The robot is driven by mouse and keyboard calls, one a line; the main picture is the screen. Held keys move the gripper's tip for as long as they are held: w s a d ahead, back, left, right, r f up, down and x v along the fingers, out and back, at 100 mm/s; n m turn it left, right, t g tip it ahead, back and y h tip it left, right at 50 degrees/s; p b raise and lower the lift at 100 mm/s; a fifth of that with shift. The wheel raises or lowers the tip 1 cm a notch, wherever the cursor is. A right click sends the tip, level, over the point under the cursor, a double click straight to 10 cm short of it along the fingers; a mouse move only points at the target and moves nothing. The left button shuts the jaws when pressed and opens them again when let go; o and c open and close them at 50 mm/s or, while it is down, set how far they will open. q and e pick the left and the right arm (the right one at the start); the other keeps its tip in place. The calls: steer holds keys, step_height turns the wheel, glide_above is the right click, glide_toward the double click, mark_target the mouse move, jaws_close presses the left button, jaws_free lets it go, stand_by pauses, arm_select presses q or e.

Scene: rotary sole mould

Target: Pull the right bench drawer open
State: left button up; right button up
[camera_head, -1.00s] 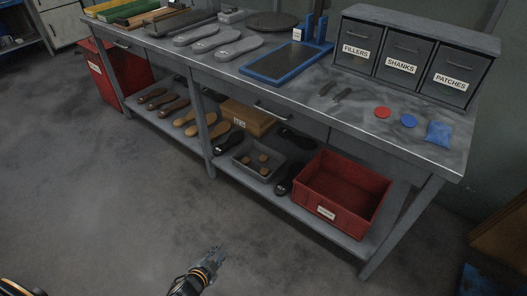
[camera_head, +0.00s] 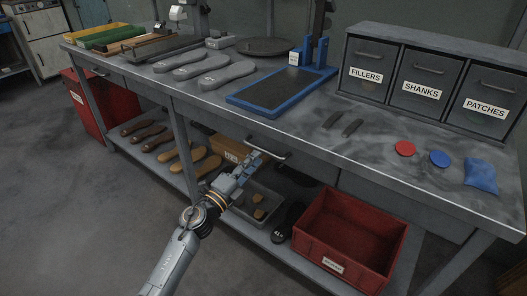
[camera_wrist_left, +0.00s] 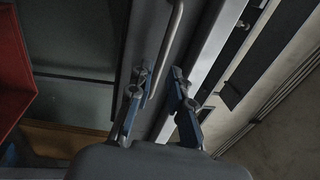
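The right bench drawer (camera_head: 315,169) is a grey front under the bench top, and it looks shut. Its bar handle (camera_head: 268,152) sticks out at the front, and it also shows in the wrist view (camera_wrist_left: 171,40). My left gripper (camera_head: 256,161) is at the handle, in front of the drawer. In the wrist view its two fingers (camera_wrist_left: 158,84) are apart, with the handle's end between them, close to the left finger. I cannot tell whether they touch. My right gripper is not in view.
The grey bench top (camera_head: 300,135) bears a blue-framed board (camera_head: 232,99), grey soles and labelled drawer boxes (camera_head: 420,92). The floor in front is clear.

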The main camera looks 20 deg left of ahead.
mark_target(264, 151)
arm_select(q)
steer(key=x, duration=0.5)
jaws_close()
